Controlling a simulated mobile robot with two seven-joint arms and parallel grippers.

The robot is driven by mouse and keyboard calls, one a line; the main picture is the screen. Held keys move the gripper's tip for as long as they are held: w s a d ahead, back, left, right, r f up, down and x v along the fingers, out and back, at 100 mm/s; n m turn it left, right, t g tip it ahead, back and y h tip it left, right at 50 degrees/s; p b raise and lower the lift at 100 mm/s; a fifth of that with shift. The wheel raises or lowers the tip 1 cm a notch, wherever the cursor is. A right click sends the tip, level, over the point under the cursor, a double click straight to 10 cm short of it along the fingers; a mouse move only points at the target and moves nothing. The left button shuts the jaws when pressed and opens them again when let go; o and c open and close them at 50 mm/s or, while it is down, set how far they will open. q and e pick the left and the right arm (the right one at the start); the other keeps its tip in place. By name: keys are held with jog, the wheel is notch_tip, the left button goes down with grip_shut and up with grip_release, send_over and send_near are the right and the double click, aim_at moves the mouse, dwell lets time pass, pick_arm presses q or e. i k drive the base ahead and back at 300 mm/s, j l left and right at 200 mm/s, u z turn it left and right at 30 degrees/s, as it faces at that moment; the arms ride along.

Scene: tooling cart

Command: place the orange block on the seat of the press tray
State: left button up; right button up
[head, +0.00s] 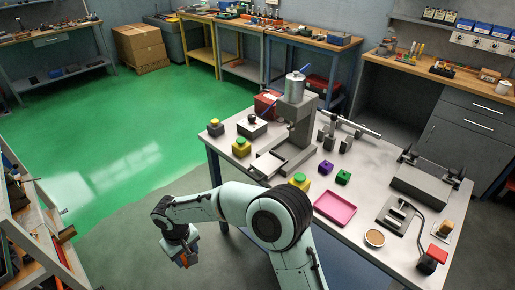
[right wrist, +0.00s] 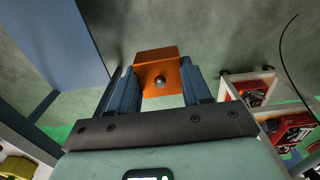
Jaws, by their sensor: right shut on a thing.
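The orange block (right wrist: 150,62) sits between the two blue fingers of my right gripper (right wrist: 158,88), which is shut on it. A round metal stud shows on the block's face. In the head view the right gripper (head: 185,255) hangs low over the floor, left of the table's front edge, with a little of the orange block (head: 183,262) showing. The press (head: 297,115) stands on the table, and its pale press tray (head: 267,165) juts out toward the front left with nothing visible on it. My left gripper is not in view.
A shelf (head: 40,225) stands at the left.

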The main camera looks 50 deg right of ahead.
aim_at(272, 159)
jog(key=i+u, duration=0.35)
jog(key=i+l+u, duration=0.15)
jog(key=u, duration=0.25)
jog(key=i+l+u, duration=0.15)
jog(key=u, duration=0.2)
jog(key=i+l+u, duration=0.1)
jog(key=u, duration=0.65)
jog(key=l+u, duration=0.15)
jog(key=u, duration=0.6)
jog(key=i+l+u, duration=0.1)
jog(key=u, duration=0.65)
jog(key=l+u, duration=0.25)
jog(key=u, duration=0.5)
jog(key=k+l+u, duration=0.1)
jog(key=u, duration=0.65)
jog(key=k+u, duration=0.1)
jog(key=u, duration=0.65)
jog(key=k+l+u, duration=0.1)
jog(key=u, duration=0.65)
jog(key=k+j+u, duration=0.1)
jog(key=u, duration=0.65)
jog(key=k+j+u, duration=0.1)
jog(key=u, duration=0.35)
jog(key=k+j+u, duration=0.1)
jog(key=u, duration=0.35)
jog(key=j+u, duration=0.15)
jog(key=u, duration=0.3)
